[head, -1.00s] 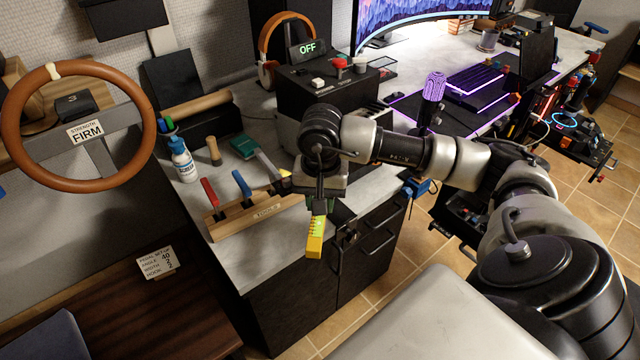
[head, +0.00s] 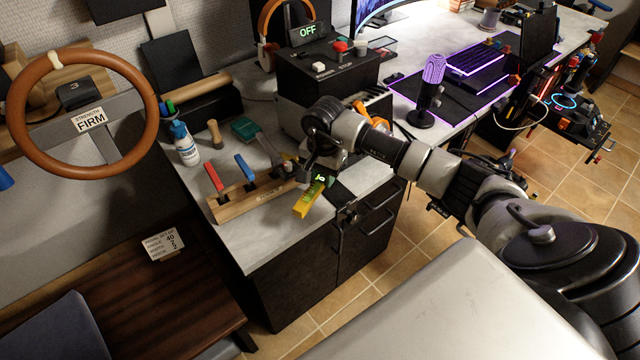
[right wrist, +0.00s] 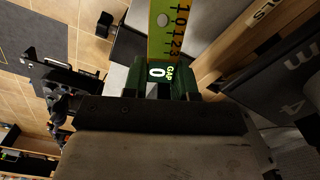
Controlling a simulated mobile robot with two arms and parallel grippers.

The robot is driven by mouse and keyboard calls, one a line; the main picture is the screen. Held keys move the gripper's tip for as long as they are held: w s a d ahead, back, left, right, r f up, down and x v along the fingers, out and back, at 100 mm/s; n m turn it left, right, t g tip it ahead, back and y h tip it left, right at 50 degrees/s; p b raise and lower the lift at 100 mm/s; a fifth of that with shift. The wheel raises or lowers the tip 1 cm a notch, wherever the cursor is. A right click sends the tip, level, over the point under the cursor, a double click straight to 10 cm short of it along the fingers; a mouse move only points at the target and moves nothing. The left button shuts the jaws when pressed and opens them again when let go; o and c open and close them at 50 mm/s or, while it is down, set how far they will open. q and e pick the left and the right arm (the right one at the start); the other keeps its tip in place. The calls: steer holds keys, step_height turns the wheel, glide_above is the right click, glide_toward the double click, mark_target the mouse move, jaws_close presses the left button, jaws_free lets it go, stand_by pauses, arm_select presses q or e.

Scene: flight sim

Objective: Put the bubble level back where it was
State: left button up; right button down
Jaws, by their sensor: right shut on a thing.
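The yellow bar with ruler marks, which I take for the bubble level (head: 305,205), hangs tilted from my right gripper (head: 321,181) in the head view. In the right wrist view the bar (right wrist: 167,32) runs away from the jaws, beside a green block (right wrist: 161,78) reading "GAP 0". My right gripper is shut on it near the worktop's front edge, just right of the wooden tool rack (head: 233,209). The rack holds a red-handled tool (head: 213,176) and a blue-handled tool (head: 245,169). My left gripper is not in view.
A white bottle (head: 186,145), a wooden-handled tool (head: 215,133) and a green brush-like tool (head: 247,129) are behind the rack. A black control box (head: 325,85) stands farther back. Bare worktop (head: 250,243) lies in front of the rack.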

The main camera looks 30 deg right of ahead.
mark_target(320, 187)
steer(key=shift+w+a+f, duration=0.15)
steer(key=shift+w+f, duration=0.15)
steer(key=shift+w, duration=0.1)
step_height(320, 187, down, 4)
steer(key=shift+r+p, duration=0.1)
steer(key=shift+p, duration=0.25)
steer(key=shift+f+b, duration=0.35)
steer(key=shift+b, duration=0.05)
steer(key=c, duration=0.9)
jaws_free()
